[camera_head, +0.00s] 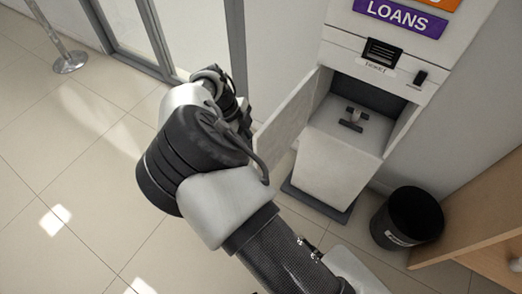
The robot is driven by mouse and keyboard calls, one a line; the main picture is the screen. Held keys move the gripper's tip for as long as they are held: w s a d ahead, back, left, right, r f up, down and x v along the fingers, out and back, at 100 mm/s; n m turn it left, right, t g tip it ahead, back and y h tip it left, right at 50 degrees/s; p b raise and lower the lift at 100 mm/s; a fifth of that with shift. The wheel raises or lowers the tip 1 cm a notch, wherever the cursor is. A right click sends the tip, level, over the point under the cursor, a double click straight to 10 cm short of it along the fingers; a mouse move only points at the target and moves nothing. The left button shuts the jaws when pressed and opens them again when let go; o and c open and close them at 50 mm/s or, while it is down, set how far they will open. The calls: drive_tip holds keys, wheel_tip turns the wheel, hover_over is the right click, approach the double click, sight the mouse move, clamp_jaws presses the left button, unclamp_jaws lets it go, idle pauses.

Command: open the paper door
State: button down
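The paper door (288,118) is a pale flat panel on the left side of the white ticket machine (375,60). It stands swung out to the left, and the dark compartment (368,93) behind it is exposed. A small dark fitting (353,119) shows on the pale surface at the compartment's front. My arm reaches up to the left of the door. My gripper (238,108) is close to the door's outer left side, mostly hidden behind my own wrist. I cannot tell whether it touches the door or how its fingers stand.
A black bin (408,217) stands on the floor right of the machine, beside a wooden counter (470,215). A glass door frame (165,35) is behind my arm. A metal post base (70,62) is at the far left. The tiled floor at left is clear.

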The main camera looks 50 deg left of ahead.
drive_tip(key=shift+a, duration=0.1)
idle(0.3)
drive_tip(key=c, duration=1.8)
unclamp_jaws()
drive_tip(key=shift+c, duration=0.2)
drive_tip(key=p+v, duration=0.1)
drive_tip(key=v, duration=1.6)
drive_tip(key=shift+a+r, duration=0.15)
